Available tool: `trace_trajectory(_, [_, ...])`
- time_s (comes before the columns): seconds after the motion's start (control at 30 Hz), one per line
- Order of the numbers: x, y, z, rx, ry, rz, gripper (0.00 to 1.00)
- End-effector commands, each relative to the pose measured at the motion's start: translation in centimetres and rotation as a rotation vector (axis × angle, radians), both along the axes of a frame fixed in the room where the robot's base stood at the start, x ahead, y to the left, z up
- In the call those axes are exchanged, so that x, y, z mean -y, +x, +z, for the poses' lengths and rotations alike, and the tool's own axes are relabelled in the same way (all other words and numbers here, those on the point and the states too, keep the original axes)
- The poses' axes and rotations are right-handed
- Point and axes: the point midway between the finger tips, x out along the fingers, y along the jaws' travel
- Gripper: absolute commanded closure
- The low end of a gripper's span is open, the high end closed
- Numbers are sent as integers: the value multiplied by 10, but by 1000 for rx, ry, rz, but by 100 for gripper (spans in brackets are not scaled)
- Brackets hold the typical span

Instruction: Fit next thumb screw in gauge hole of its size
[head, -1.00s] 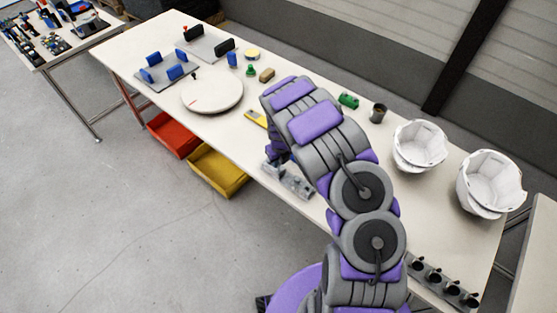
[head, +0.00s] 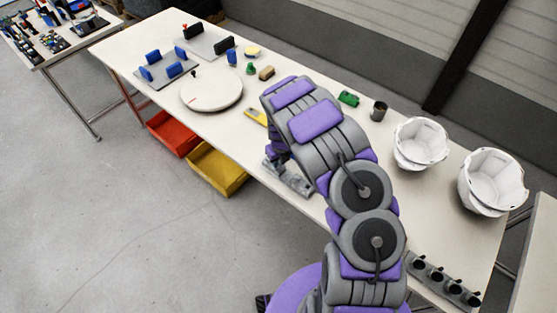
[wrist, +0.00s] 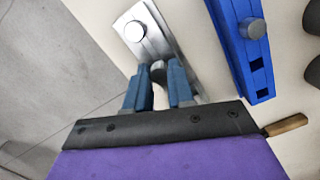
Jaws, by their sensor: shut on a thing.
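In the wrist view my gripper (wrist: 160,80) has its two blue fingers closed on a grey, round-headed thumb screw (wrist: 158,68). Its lower part is hidden. It is over or against the near part of a silver bar (wrist: 165,48); I cannot tell whether it is in a hole. Another round grey screw head (wrist: 134,31) stands at that bar's far end. A blue bar (wrist: 243,55) to the right carries a round grey head (wrist: 252,28) and has two dark square openings. In the head view my arm hides the gripper; a grey bar (head: 292,182) shows at the table's front edge.
A wooden-handled tool (wrist: 286,125) lies right of my gripper. A round turntable (head: 212,90) stands to the left.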

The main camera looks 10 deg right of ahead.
Motion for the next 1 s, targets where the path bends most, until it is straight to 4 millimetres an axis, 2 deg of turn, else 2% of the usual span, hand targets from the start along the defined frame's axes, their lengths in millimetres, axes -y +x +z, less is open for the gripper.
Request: trace_trajectory(1.0, [0, 0, -14, 0, 0, -1, 100])
